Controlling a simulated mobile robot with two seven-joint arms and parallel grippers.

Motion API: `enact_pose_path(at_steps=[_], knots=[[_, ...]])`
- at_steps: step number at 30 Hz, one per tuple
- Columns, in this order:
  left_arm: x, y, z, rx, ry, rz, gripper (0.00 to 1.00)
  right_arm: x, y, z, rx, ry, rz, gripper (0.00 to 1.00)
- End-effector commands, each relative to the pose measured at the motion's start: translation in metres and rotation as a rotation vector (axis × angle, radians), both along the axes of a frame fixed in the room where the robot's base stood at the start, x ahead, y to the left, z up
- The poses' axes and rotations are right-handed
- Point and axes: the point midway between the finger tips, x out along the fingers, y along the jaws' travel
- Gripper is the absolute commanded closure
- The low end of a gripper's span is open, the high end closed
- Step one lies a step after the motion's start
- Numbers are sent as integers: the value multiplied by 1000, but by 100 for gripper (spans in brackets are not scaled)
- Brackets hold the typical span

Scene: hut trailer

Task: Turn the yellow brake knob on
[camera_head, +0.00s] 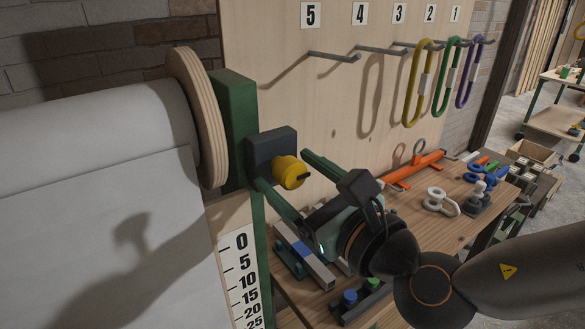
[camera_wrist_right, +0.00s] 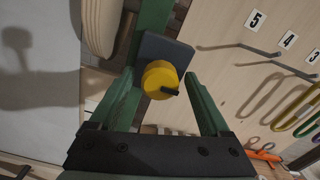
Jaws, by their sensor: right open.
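The yellow brake knob (camera_head: 289,172) is a round cylinder with a black pointer on its face. It sticks out of a dark grey box (camera_head: 271,143) on the green post beside the paper roll. My right gripper (camera_head: 281,168) is open, with its green fingers reaching toward the knob, one on each side. In the right wrist view the knob (camera_wrist_right: 160,79) lies between the two fingertips (camera_wrist_right: 160,74), with visible gaps on both sides. It is not gripped. The pointer (camera_wrist_right: 169,91) points right and slightly down there. My left gripper is not in view.
The large white paper roll (camera_head: 100,115) with its wooden end disc (camera_head: 197,115) is at the left. A numbered pegboard (camera_head: 290,50) with coloured loops stands behind. A wooden bench (camera_head: 425,225) with clamps and small parts lies below my right arm.

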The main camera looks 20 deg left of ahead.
Motion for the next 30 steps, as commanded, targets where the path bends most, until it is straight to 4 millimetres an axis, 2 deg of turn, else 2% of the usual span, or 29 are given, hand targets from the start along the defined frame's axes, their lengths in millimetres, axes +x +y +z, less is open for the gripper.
enact_pose_path(at_steps=[9, 30], knots=[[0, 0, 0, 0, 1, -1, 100, 1, 1, 0, 0, 0, 0, 21], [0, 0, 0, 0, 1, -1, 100, 1, 1, 0, 0, 0, 0, 100]])
